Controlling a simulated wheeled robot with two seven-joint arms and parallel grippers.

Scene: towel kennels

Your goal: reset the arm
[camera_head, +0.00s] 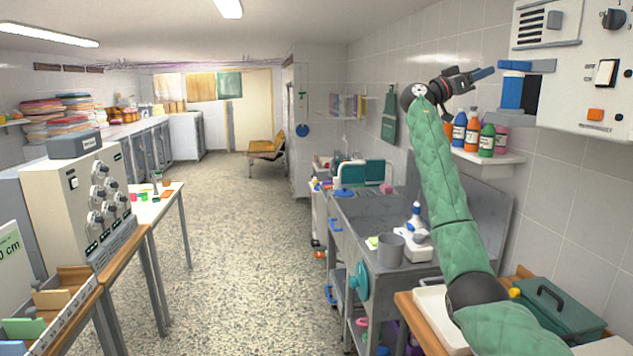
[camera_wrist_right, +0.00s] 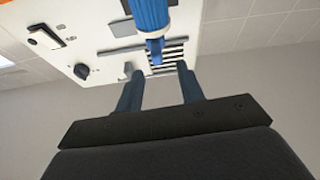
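My right arm, in a green quilted sleeve, reaches up in the head view. Its dark gripper (camera_head: 487,73) is raised near the wall and points right toward a control box. In the right wrist view the two blue fingers (camera_wrist_right: 156,72) stand apart with nothing visible between them. A blue part (camera_wrist_right: 151,16) shows beyond the fingers in the wrist view. I cannot tell whether the gripper touches it. My left gripper is in neither view.
The white control box (camera_head: 560,95) with knob and switches hangs at upper right. Below the gripper, a shelf (camera_head: 490,157) holds several bottles (camera_head: 473,133). A steel counter (camera_head: 370,215) holds a grey cup (camera_head: 391,250). A green case (camera_head: 560,312) sits lower right. The middle floor is clear.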

